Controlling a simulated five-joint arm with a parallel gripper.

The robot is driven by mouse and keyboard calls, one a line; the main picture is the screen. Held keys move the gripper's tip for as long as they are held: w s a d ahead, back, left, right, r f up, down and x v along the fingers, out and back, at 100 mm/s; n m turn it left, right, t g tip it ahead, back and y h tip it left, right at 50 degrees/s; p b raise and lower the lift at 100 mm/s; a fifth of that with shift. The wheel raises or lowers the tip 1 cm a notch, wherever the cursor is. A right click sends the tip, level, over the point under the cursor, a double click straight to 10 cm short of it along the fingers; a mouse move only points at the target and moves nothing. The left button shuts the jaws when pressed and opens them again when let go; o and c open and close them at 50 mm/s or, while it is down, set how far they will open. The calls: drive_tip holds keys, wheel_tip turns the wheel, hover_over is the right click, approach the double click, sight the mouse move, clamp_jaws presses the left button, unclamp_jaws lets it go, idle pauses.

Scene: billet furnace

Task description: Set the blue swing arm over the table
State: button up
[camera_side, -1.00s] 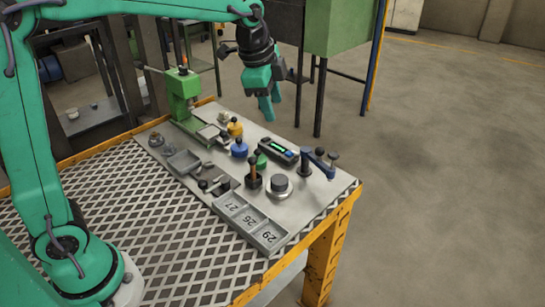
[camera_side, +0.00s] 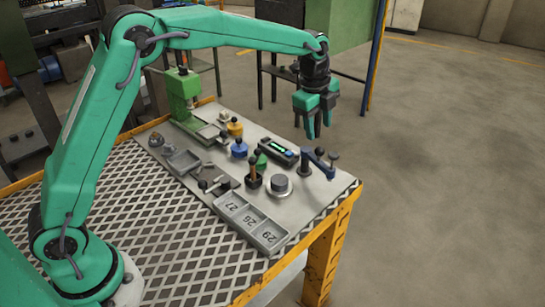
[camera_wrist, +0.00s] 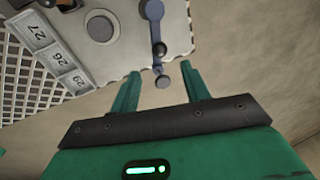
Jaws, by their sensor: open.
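The blue swing arm (camera_side: 318,161) stands on a post near the table's right corner, with a dark knob on its outer part. In the wrist view the swing arm (camera_wrist: 157,30) points from the plate toward my gripper, and its round end lies past the plate's edge. My gripper (camera_side: 313,128) hangs fingers down above and behind the swing arm, apart from it. The table (camera_side: 327,205) has a grey top plate.
Near the swing arm are a round grey disc (camera_side: 279,187), a black meter with a green display (camera_side: 278,151), a brown-handled tool (camera_side: 253,175) and a numbered tray (camera_side: 249,223). Blue, yellow and green knobbed pieces stand farther left. Beyond the table's right edge is open floor.

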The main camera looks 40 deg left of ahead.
sight(319, 148)
drive_tip(key=shift+w+f, duration=0.25)
drive_tip(key=shift+f, duration=1)
drive_tip(key=shift+w+f, duration=0.2)
drive_tip(key=shift+f, duration=1.1)
drive_tip(key=shift+w+f, duration=0.25)
drive_tip(key=shift+f, duration=1)
clamp_jaws()
